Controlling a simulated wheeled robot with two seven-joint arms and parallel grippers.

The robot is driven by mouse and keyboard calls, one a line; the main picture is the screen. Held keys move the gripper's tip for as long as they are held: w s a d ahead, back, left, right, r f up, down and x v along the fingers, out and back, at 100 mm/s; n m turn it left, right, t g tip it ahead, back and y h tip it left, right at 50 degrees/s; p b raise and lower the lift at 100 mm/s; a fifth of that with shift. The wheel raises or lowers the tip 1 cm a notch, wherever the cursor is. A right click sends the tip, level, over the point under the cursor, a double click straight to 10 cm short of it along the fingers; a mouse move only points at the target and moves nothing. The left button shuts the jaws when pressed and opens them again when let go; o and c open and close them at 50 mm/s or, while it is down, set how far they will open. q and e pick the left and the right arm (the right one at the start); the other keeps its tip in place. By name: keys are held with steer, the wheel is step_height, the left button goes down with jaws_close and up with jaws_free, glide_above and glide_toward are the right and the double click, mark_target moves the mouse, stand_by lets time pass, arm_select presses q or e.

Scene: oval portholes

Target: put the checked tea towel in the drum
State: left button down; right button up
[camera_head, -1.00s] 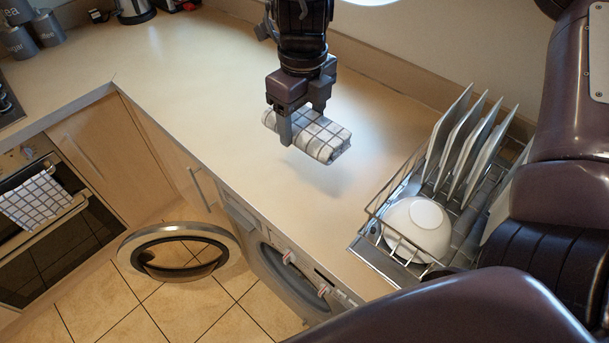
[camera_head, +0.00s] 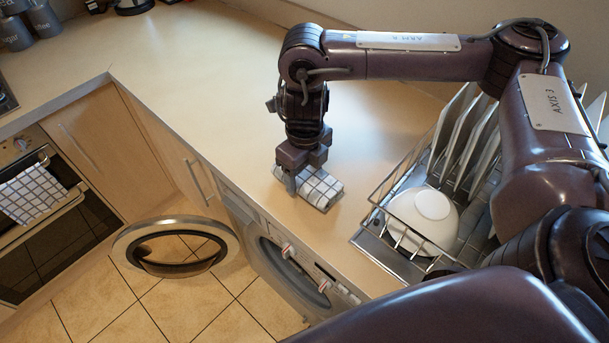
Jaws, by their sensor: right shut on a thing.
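A folded white tea towel with dark checks (camera_head: 322,189) is held in my right gripper (camera_head: 302,184). The gripper points down and is shut on the towel's left part, over the worktop near its front edge, above the washing machine. I cannot tell whether the towel touches the worktop. The washing machine (camera_head: 262,243) is below the counter, with its round door (camera_head: 172,222) swung open to the left. The drum's inside is mostly hidden by the steep view. My left gripper is not in view.
A wire dish rack (camera_head: 372,240) with upright plates (camera_head: 462,130) and a white bowl (camera_head: 424,216) stands right of the towel. Another checked towel (camera_head: 32,195) hangs on the oven handle at left.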

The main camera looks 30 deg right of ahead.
mark_target(305, 172)
steer(key=shift+f, duration=0.55)
steer(key=o, duration=1)
steer(key=shift+f, duration=0.15)
steer(key=shift+w+r, duration=0.1)
steer(key=shift+r, duration=0.5)
step_height(305, 172, up, 11)
steer(key=p, duration=0.2)
steer(key=shift+p, duration=0.3)
steer(key=shift+d, duration=0.1)
